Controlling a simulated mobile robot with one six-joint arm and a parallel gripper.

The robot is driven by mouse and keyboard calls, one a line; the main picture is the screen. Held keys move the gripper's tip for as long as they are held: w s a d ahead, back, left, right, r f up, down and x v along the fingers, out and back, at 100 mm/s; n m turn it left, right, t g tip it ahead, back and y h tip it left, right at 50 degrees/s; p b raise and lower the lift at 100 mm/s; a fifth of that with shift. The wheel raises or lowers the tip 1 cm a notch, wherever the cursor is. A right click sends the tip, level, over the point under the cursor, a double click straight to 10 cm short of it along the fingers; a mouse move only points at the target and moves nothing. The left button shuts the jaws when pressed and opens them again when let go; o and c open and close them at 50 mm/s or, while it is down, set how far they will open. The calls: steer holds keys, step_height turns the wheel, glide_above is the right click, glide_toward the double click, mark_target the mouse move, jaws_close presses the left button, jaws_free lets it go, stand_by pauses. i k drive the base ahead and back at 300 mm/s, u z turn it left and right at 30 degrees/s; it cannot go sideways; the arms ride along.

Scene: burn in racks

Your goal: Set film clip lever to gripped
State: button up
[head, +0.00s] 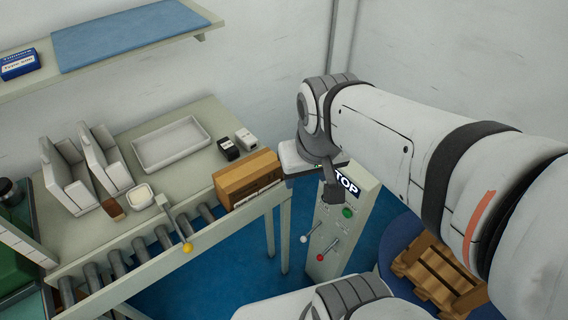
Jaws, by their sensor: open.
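A pale control post (335,228) stands right of the bench, with a sign whose visible letters read "TOP". Two levers stick out of its face, one with a white knob (304,239) and one with a red knob (320,257). No label shows which is the film clip lever, and their settings cannot be read. A green button (347,212) sits above them. My gripper (328,192) is open and seems empty, in front of the post's top and above both knobs, touching neither. My wrist and gripper hide part of the post's top and sign.
A yellow-knobbed lever (187,246) stands at the roller conveyor (140,252). The bench (185,170) holds a white tray (172,144), a cardboard box (247,180) and small items. A wooden pallet (437,272) rests on a round blue platform (398,234) at right.

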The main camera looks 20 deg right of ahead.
mark_target(304, 239)
steer(key=z, duration=1.4)
steer(key=k, duration=1.95)
steer(key=u, duration=0.75)
steer(key=i, duration=1)
steer(key=u, duration=0.1)
